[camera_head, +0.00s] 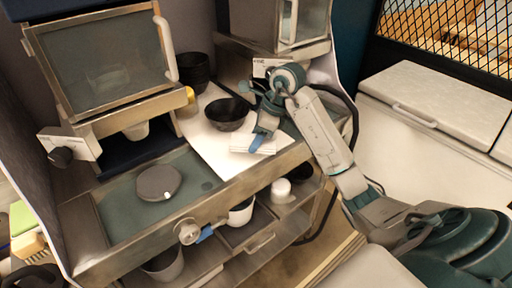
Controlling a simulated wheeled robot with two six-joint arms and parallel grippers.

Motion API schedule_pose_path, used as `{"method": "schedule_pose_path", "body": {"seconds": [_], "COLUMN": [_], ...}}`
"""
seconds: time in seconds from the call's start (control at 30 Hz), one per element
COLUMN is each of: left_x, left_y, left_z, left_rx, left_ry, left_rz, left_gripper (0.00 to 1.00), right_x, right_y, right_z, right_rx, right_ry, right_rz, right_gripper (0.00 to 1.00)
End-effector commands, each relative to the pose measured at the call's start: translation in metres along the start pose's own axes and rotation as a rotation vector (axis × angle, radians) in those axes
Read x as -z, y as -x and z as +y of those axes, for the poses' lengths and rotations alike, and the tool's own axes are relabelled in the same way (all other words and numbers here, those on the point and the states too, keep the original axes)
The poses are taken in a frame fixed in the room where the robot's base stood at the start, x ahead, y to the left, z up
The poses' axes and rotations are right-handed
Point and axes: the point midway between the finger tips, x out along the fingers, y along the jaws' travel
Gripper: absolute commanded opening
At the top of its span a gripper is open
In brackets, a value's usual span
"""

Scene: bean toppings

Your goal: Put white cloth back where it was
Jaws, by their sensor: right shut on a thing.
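The white cloth (244,149) looks folded flat. It is at the front edge of the white counter surface, below the black bowl. My right gripper (259,141) reaches in from the right and points down at the cloth. It is shut on the cloth, with a blue fingertip against its upper side. Whether the cloth rests on the counter or is lifted slightly is hard to tell. My left gripper is not in view.
A black bowl (227,114) stands just behind the cloth, with stacked dark bowls (194,72) farther back. A round grey lid (158,183) lies on the left worktop. White cups (240,211) stand on the shelf below. A white chest (437,104) is at right.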

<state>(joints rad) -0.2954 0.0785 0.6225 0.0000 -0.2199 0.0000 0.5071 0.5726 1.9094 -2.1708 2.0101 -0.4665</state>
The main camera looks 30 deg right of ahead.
Motion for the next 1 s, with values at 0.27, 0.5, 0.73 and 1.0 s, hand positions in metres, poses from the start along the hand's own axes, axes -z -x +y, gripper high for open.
{"method": "schedule_pose_path", "body": {"seconds": [0.27,0.5,0.73,1.0], "left_x": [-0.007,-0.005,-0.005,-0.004], "left_y": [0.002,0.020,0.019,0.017], "left_z": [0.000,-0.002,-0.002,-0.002], "left_rx": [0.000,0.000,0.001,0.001], "left_ry": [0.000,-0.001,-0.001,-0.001], "left_rz": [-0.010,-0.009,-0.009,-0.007], "left_gripper": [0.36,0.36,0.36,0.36], "right_x": [-0.001,0.009,0.011,0.012], "right_y": [-0.005,-0.030,-0.036,-0.038], "right_z": [-0.028,-0.027,-0.027,-0.027], "right_rx": [-0.002,-0.004,0.000,0.000], "right_ry": [0.000,-0.001,0.001,0.001], "right_rz": [0.001,0.001,0.000,0.000], "right_gripper": [0.28,0.28,0.28,0.70]}}
